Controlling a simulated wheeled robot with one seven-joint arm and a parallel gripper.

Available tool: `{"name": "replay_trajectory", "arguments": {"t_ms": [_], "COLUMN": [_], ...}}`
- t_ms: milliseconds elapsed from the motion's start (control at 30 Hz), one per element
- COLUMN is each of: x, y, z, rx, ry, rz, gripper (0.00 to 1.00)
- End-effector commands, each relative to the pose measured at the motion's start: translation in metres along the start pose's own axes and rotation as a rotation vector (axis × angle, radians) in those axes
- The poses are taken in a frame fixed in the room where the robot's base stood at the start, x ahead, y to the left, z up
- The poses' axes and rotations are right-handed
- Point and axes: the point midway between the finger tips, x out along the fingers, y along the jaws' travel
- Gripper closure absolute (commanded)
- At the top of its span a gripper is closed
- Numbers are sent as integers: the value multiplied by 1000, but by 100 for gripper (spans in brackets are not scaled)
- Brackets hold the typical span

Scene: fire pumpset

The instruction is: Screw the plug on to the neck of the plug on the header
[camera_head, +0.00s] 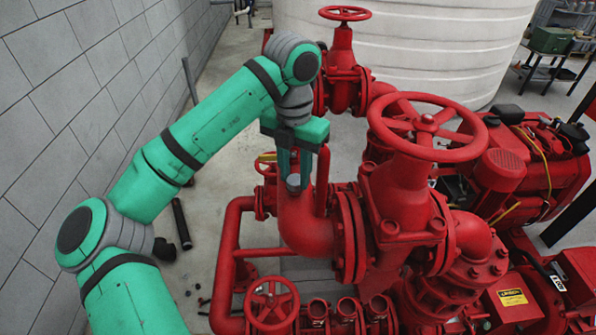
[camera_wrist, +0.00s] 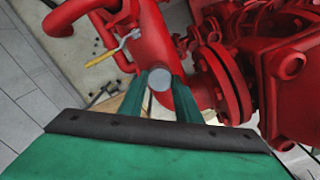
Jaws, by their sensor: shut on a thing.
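My gripper (camera_head: 294,176) points down from above the red header pipe (camera_head: 300,222) in the head view. Its green fingers are shut on a small grey round plug (camera_head: 293,185). In the wrist view the plug (camera_wrist: 159,79) shows as a grey disc between the fingertips, in front of the red header pipe (camera_wrist: 153,38). The plug appears at the top of the pipe's bend. The neck is hidden behind the plug and fingers, so I cannot tell whether they touch or how far the plug is on.
A large red handwheel (camera_head: 427,122) and valve body stand right of my gripper. Another handwheel valve (camera_head: 343,50) stands behind it. A yellow-handled lever (camera_wrist: 100,58) is left of the pipe. A block wall (camera_head: 70,90) runs along the left. A white tank (camera_head: 430,45) is behind.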

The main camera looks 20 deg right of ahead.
Motion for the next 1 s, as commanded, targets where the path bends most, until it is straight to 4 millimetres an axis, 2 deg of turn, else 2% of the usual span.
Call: {"name": "replay_trajectory", "arguments": {"t_ms": [133,167,200,533,800,1000], "x": [0,0,0,0,0,0], "y": [3,3,3,1,1,2], "z": [-4,-4,-4,-2,-1,-2], "rx": [-6,-6,-6,-30,-302,-410], "ry": [10,11,10,6,4,4], "rz": [4,5,5,3,4,4], "gripper": [100,63,56,56,56,56]}}
